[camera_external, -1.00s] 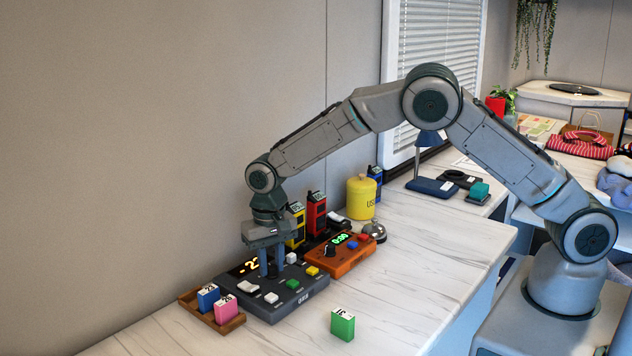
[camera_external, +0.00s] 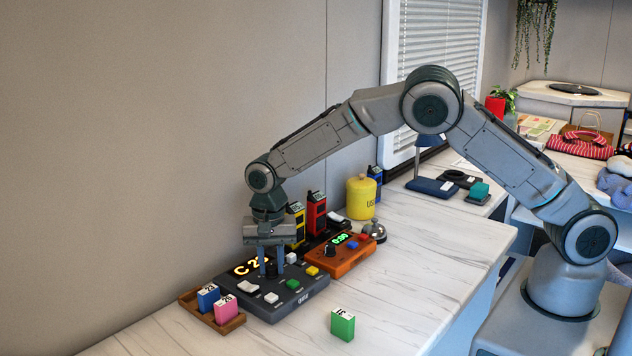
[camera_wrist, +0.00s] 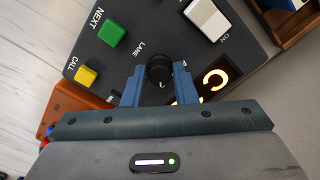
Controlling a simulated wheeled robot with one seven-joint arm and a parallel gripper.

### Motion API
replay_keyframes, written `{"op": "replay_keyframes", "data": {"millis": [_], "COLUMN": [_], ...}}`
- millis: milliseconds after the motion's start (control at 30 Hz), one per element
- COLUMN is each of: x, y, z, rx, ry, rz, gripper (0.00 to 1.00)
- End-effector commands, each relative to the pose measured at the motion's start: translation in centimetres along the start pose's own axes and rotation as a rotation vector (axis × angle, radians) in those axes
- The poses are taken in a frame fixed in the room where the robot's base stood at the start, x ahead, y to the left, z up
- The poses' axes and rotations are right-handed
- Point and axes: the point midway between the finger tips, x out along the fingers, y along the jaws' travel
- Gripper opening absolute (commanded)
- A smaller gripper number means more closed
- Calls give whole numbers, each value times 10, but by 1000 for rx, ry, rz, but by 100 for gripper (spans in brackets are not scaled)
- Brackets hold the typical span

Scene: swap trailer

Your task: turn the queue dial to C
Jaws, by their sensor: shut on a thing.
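The queue console (camera_external: 288,304) is a dark grey box on the counter. Its amber display (camera_external: 246,266) shows a C followed by digits that are partly hidden by my gripper. The black queue dial (camera_wrist: 159,70) sits by the "LANE" label in the wrist view, with a pale pointer mark on its near side. My gripper (camera_external: 271,274) points down over the console, and its two blue fingers are shut on the dial, one on each side. In the wrist view, my gripper (camera_wrist: 159,84) covers part of the dial's surround, and the display (camera_wrist: 214,86) shows a lit C.
The console also has a green button (camera_external: 292,284), a yellow button (camera_external: 312,271) and white switches. A wooden tray (camera_external: 229,325) with blue and pink tags is at its left. An orange timer box (camera_external: 345,264) is at its right. A green tag (camera_external: 342,324) stands in front on clear counter.

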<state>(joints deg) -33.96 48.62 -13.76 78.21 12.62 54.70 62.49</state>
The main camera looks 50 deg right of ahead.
Motion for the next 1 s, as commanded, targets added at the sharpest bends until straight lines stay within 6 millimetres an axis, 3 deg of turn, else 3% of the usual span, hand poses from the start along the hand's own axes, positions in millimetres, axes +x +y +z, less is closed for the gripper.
{"op": "replay_keyframes", "data": {"millis": [233, 267, 300, 333, 667, 833, 1000], "x": [-1, -1, -1, -1, -4, -27, -67], "y": [-1, -1, -1, -1, -1, -1, -2], "z": [0, 0, 0, 0, 0, 0, 0], "rx": [-1, -1, -1, -1, -1, -1, -1], "ry": [1, 1, 1, 1, 1, 2, 2], "rz": [-3, -3, -3, -3, -3, -6, -7], "gripper": [2, 34, 45, 47, 47, 47, 47]}}
